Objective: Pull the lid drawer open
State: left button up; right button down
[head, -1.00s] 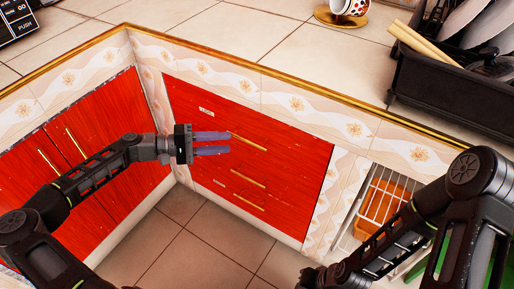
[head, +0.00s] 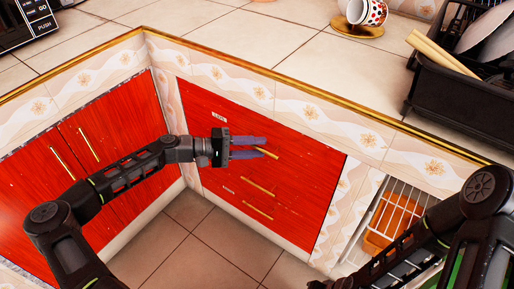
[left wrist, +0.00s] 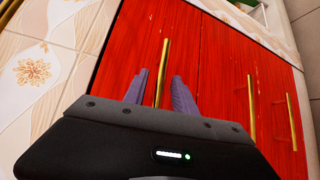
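The top drawer (head: 300,150) of the red cabinet has a small white label (head: 219,118) near its upper left; its text is too small to read surely. Its gold bar handle (head: 272,155) is partly hidden by my left gripper (head: 265,147) in the head view. In the left wrist view my left gripper (left wrist: 160,74) is open, with its two purple-grey fingers apart and the gold handle (left wrist: 165,52) seen between them. I cannot tell whether either finger touches it. The drawer looks shut. My right arm enters at the right; its gripper is out of frame.
Two lower gold handles (head: 257,188) are below on the same cabinet. A red double-door cabinet (head: 100,150) stands to the left. A white wire rack (head: 400,205) with an orange item is at the right. Above, the tiled counter (head: 250,50) holds a cup (head: 373,12) and a black dish rack (head: 455,95).

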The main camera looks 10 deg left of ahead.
pick_arm(q)
jog(key=shift+w+d, duration=0.1)
jog(key=shift+d, duration=0.15)
grip_shut()
dwell(1.4)
